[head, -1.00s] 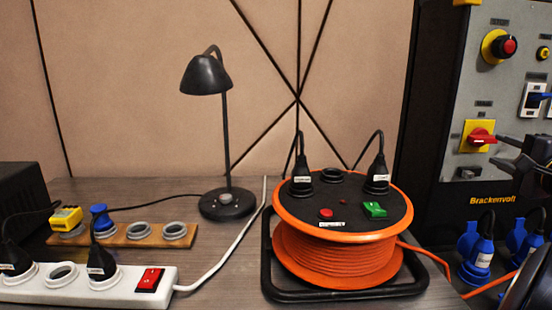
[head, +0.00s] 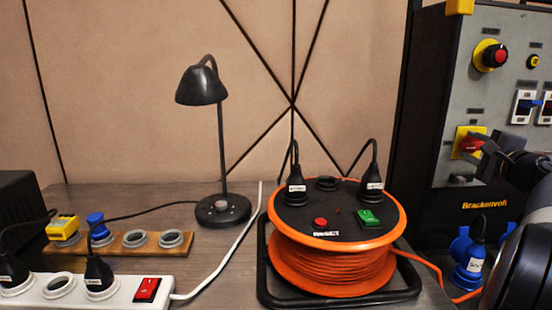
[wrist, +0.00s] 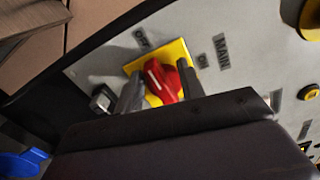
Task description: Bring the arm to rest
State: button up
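My gripper (head: 476,150) is at the grey panel (head: 447,95) on the right in the head view, in front of a red rotary switch (head: 468,144) on a yellow plate. In the wrist view its two fingers (wrist: 161,88) stand apart on either side of the red switch handle (wrist: 166,78), close to it. I cannot tell whether they touch it. Labels MAIN and what looks like ON and OFF show by the yellow plate (wrist: 181,47). My arm fills the lower right of the head view.
A red stop button (head: 494,56) sits above the switch. An orange cable reel (head: 330,262), a black lamp (head: 203,85), a wooden socket strip (head: 118,245) and a white power strip (head: 120,290) stand on the bench. Blue plugs (head: 470,270) are low on the panel.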

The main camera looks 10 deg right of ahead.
jog(key=shift+r+m+p, duration=0.25)
jog(key=shift+m+p, duration=0.5)
jog(key=shift+m, duration=0.05)
jog(key=shift+f, duration=0.1)
